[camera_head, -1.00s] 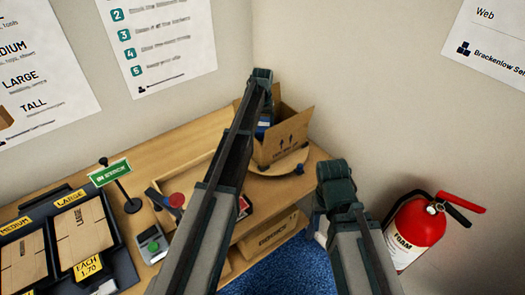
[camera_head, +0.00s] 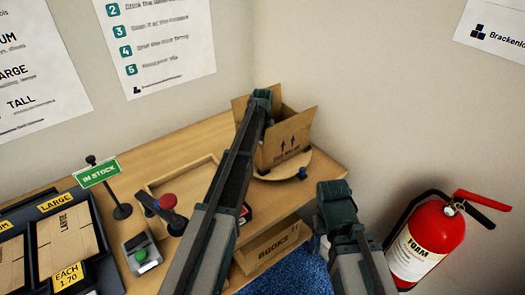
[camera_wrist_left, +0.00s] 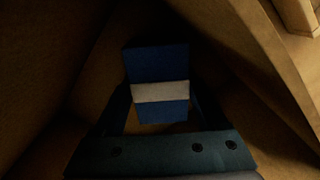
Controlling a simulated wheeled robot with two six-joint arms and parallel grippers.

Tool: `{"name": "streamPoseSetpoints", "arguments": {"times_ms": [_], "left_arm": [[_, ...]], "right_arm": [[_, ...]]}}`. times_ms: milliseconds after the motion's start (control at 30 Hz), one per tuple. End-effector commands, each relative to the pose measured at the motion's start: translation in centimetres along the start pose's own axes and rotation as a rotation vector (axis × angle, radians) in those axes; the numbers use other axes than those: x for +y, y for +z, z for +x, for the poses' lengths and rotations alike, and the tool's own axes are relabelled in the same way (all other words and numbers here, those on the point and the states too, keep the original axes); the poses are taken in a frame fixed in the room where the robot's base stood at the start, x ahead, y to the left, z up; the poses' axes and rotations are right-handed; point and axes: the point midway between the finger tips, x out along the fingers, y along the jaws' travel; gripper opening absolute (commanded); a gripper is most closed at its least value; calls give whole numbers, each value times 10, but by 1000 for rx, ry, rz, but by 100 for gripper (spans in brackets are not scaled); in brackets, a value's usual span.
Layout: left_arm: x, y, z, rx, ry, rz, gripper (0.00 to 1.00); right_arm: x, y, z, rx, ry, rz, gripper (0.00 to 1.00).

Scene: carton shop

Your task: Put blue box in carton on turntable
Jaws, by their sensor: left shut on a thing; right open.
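The open carton (camera_head: 290,141) stands upright on the round wooden turntable (camera_head: 307,161) at the table's far right corner. My left gripper (camera_head: 262,104) reaches down into the carton's opening; its fingertips are hidden in the head view. In the left wrist view my left gripper (camera_wrist_left: 160,115) is shut on the blue box (camera_wrist_left: 160,62), which has a white band. Brown cardboard walls surround it there. I cannot tell whether the box touches the carton floor. My right gripper (camera_head: 334,190) is empty and open, in front of the table's right end, apart from the carton.
A wooden tray (camera_head: 160,186) lies on the table, partly behind my left arm. A green IN STOCK sign (camera_head: 97,173), a device with a green button (camera_head: 140,254) and flat cartons (camera_head: 67,238) are at left. A fire extinguisher (camera_head: 425,242) is at right.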

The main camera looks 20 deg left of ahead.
Motion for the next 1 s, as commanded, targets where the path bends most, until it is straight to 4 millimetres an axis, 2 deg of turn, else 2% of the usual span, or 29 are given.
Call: {"name": "streamPoseSetpoints", "arguments": {"times_ms": [333,367,467,767,1000], "left_arm": [[0,0,4,0,0,0,15],[0,0,2,0,0,0,80],[0,0,2,0,0,0,98],[0,0,1,0,0,0,100],[0,0,-12,0,0,0,100]], "right_arm": [[0,0,4,0,0,0,50],[0,0,2,0,0,0,50],[0,0,2,0,0,0,50],[0,0,1,0,0,0,50],[1,1,-12,0,0,0,50]]}}
